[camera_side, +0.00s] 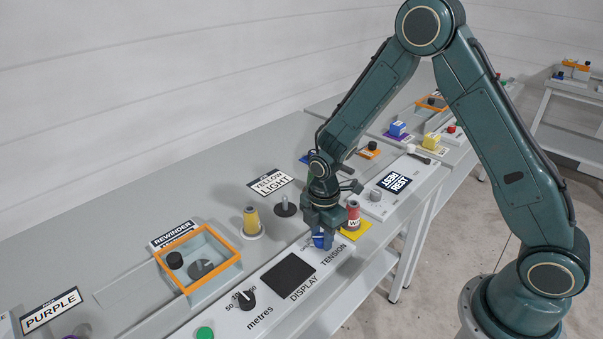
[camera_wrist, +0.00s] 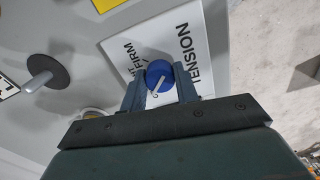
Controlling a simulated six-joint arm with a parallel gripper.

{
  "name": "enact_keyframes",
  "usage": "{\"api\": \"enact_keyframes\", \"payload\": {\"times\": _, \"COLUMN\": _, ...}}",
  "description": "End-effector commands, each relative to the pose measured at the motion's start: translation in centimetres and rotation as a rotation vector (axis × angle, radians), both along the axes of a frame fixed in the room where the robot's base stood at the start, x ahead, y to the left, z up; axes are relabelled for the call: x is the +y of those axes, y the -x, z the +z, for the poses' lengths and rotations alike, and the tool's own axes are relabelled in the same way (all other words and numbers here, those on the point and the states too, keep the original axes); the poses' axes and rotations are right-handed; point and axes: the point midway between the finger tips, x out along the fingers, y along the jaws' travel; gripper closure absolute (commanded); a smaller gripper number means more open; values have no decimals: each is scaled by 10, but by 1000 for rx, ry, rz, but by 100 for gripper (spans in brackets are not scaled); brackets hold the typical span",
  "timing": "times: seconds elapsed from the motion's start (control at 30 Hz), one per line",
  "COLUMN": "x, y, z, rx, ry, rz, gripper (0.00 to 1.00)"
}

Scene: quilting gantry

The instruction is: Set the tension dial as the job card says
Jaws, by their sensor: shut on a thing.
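The tension dial is a round blue knob (camera_wrist: 157,70) with a white pointer line, on a white panel lettered TENSION (camera_wrist: 185,42). In the wrist view its pointer slants toward the lower left. The word FIRM shows beside the dial; the other setting words are partly hidden by a finger. My gripper (camera_wrist: 160,78) has one finger on each side of the dial and is shut on it. A card reading YELLOW LIGHT (camera_side: 270,181) lies on the table behind.
A dark display (camera_side: 288,272) and a black metres dial (camera_side: 245,299) are left of my gripper. A red spool (camera_side: 353,213) stands close on the right, a yellow spool (camera_side: 251,222) and a dark peg (camera_side: 285,207) behind. An orange-rimmed rewinder box (camera_side: 193,285) is farther left.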

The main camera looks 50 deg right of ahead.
Motion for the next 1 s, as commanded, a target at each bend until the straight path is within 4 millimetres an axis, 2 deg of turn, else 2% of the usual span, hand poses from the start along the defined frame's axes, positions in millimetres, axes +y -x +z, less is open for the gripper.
{"api": "enact_keyframes", "payload": {"times": 0.27, "x": 0, "y": 0, "z": 1, "rx": 0, "ry": 0, "rz": -127, "gripper": 93}}
{"api": "enact_keyframes", "payload": {"times": 1.0, "x": 0, "y": 0, "z": 1, "rx": 0, "ry": 0, "rz": -683, "gripper": 93}}
